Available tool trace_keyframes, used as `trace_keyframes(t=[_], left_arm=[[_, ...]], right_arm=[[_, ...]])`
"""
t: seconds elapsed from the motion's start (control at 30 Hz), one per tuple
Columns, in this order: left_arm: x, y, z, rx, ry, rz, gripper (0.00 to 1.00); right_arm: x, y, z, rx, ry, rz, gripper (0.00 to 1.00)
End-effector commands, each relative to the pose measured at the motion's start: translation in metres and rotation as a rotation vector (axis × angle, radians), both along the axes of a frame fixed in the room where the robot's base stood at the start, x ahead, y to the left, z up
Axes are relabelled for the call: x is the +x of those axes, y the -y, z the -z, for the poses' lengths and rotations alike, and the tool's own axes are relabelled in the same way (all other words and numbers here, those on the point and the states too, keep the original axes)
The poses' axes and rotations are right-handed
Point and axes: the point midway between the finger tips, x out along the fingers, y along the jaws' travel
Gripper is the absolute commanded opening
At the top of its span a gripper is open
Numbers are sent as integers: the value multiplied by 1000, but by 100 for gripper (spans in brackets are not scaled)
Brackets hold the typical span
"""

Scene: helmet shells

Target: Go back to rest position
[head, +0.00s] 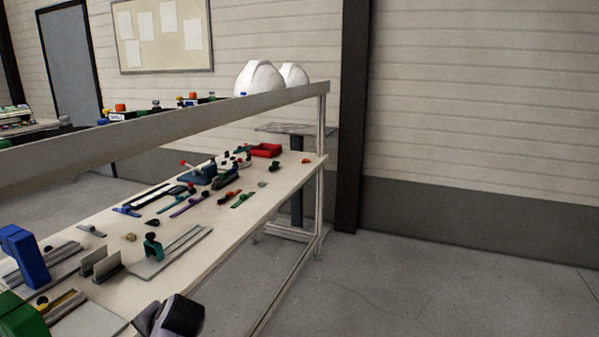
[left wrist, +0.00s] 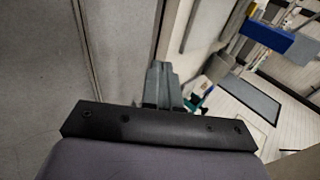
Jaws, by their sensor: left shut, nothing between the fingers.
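My left gripper (left wrist: 160,72) shows in the left wrist view, its grey fingers together past the dark mounting plate. It is shut and empty. In the head view, a dark rounded part that looks like my own arm enters at the bottom edge, in front of the workbench (head: 222,225); no fingers can be made out there. My right gripper is in neither view. Two white helmet shells (head: 259,78) show beyond the far end of the bench's upper rail.
The bench holds several small tools and clamps, a blue block (head: 24,255), a green block (head: 20,315) and a red tray (head: 265,150). A long upper rail (head: 200,110) runs above it. A small stand (head: 297,180) is behind. The floor at right is clear.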

Motion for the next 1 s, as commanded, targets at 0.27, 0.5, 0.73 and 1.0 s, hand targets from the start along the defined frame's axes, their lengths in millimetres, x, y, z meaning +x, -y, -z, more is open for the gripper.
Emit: trace_keyframes(t=[0.27,0.5,0.73,1.0], left_arm=[[-48,16,92,-188,129,132,0],[-115,46,145,-431,268,206,0],[-190,76,159,-697,403,210,0],[-244,95,146,-905,512,166,0]], right_arm=[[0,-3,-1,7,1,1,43],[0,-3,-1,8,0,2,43],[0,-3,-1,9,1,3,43],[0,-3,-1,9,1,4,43]])
